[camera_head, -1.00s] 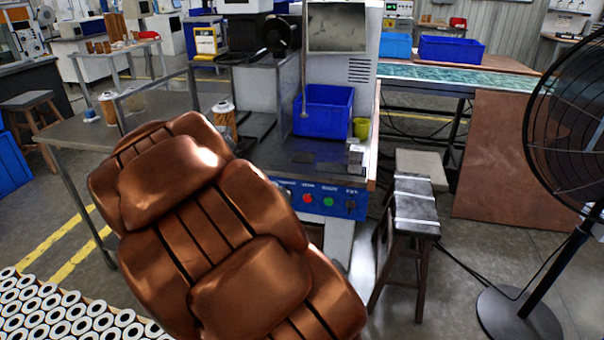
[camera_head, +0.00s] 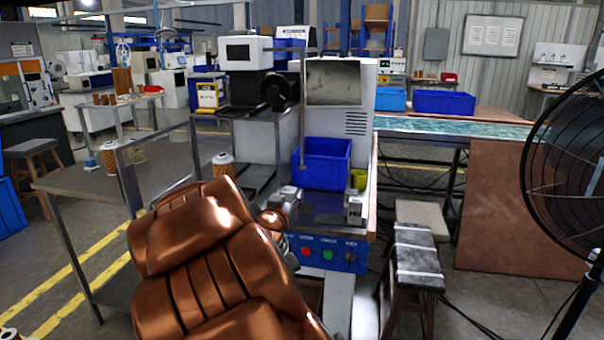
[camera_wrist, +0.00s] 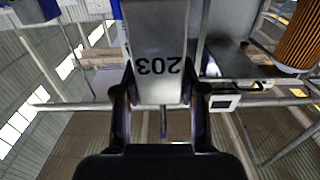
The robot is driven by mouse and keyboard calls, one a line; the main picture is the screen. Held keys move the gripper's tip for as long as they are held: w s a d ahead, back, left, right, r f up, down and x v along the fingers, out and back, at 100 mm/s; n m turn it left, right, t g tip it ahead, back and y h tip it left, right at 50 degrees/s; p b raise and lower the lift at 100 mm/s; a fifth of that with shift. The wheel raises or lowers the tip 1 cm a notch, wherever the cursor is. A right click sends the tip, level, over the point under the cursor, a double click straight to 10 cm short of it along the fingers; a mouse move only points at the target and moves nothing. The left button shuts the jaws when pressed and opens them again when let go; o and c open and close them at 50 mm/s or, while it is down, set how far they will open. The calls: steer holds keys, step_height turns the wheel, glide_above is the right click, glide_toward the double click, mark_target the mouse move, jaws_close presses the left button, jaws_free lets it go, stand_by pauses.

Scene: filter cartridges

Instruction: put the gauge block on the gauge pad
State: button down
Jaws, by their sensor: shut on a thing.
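The gauge block (camera_wrist: 157,38) is a grey metal block marked 203, which reads upside down in the wrist view. My gripper (camera_wrist: 160,92) is shut on it, with one dark finger on each side. In the head view, a small grey shape (camera_head: 286,196) shows just past my copper-coloured arm, over the left part of the machine's front ledge. I cannot separate gripper and block there. The dark ledge top (camera_head: 322,217) lies to its right. I cannot clearly make out the gauge pad; my arm covers part of the ledge.
A small grey block-like item (camera_head: 355,208) stands at the ledge's right end. A blue bin (camera_head: 322,163) and a yellow-green cup (camera_head: 359,180) stand behind. A stool (camera_head: 415,250) and a fan (camera_head: 572,140) are to the right.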

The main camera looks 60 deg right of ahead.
steer(key=shift+p+x, duration=1)
steer(key=shift+p, duration=0.65)
steer(key=shift+d, duration=0.35)
steer(key=x, duration=0.3)
steer(key=f+x, duration=0.1)
steer(key=x, duration=0.7)
steer(key=shift+w+d+f+p, duration=0.15)
steer(key=shift+f+p, duration=0.15)
